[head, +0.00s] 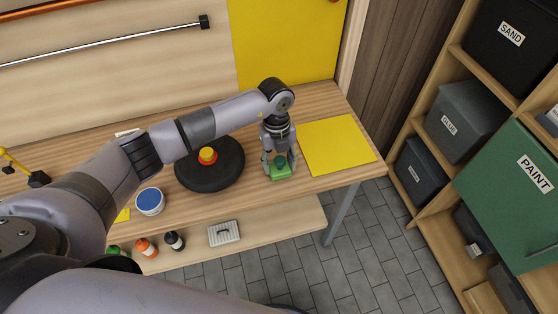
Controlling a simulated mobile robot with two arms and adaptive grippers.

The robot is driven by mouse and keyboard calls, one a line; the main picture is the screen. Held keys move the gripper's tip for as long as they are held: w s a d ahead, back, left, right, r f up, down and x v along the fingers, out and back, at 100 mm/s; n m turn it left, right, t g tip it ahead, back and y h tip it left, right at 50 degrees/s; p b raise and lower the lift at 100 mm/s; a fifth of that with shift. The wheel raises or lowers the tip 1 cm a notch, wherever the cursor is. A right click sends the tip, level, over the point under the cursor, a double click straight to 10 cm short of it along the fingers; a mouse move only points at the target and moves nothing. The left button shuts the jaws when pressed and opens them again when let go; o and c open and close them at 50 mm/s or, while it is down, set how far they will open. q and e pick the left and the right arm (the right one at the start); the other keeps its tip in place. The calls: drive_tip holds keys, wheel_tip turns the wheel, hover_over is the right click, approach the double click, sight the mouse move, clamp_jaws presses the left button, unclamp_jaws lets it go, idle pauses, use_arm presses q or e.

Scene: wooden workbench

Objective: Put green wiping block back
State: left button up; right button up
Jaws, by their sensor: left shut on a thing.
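The green wiping block (281,175) is at the front part of the wooden workbench, between a black round disc and a yellow square sheet. My left gripper (279,160) points down over it and is shut on it. The fingers hide part of the block, and I cannot tell whether it touches the bench top or hangs just above it. My right gripper is not in view.
A blue-topped tub (150,201) stands further left.

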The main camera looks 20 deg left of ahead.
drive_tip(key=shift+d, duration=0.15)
use_arm(q)
drive_tip(key=shift+f, duration=0.15)
drive_tip(key=o, duration=1.3)
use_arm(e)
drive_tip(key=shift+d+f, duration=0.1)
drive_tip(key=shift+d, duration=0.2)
use_arm(q)
drive_tip(key=shift+r, duration=0.45)
drive_tip(key=r+b, duration=0.1)
drive_tip(key=r, duration=0.6)
drive_tip(key=w+r+b, duration=0.1)
drive_tip(key=r, duration=0.3)
drive_tip(key=shift+a+r+b, duration=0.25)
drive_tip(key=shift+a+b, duration=0.1)
drive_tip(key=shift+a, duration=0.05)
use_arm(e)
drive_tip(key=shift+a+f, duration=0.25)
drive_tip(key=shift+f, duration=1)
